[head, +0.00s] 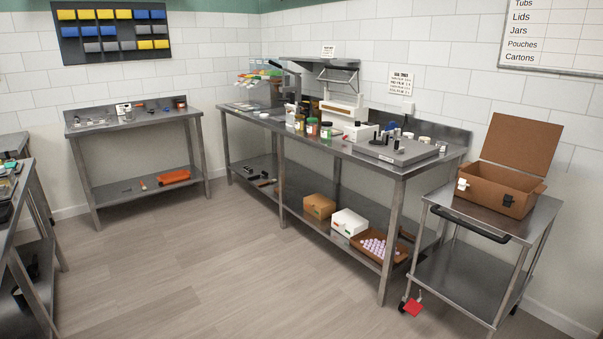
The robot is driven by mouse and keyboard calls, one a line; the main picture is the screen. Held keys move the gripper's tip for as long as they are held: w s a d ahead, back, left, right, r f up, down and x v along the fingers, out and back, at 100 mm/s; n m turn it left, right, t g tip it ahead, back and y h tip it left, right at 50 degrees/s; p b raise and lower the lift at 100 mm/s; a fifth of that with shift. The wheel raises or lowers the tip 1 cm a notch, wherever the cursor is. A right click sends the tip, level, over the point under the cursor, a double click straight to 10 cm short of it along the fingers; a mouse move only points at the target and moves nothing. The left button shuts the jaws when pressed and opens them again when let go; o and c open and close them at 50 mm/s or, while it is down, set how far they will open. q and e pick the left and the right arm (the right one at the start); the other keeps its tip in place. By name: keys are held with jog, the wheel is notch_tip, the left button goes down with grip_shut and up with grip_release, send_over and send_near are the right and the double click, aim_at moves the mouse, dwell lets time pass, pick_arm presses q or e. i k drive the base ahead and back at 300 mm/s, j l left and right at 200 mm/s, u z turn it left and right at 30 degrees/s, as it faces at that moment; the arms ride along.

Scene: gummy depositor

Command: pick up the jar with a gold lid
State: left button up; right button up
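Several small jars stand close together near the front edge of the long steel table (352,152), left of its middle. One jar (299,123) has a yellowish, possibly gold, lid; it is too small to be sure. To its right stand a jar with red contents (312,128) and a jar with a dark green lid (326,132). Darker bottles partly overlap behind them. Neither of my grippers is in view.
A white machine (343,115) stands behind the jars, and a grey flat platform (395,150) is to their right. A steel cart (535,215) holds an open brown box (497,190). A smaller steel table (95,125) stands back left. The floor between is clear.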

aim_at(299, 123)
jog(key=i, duration=2.5)
jog(key=i+z, duration=0.1)
jog(key=i, duration=0.45)
jog(key=i+j+z, duration=0.15)
jog(key=i, duration=0.4)
jog(key=i+j+z, duration=0.1)
jog(key=i, duration=0.45)
jog(key=i+j+z, duration=0.15)
jog(key=i, duration=0.35)
jog(key=j, duration=0.1)
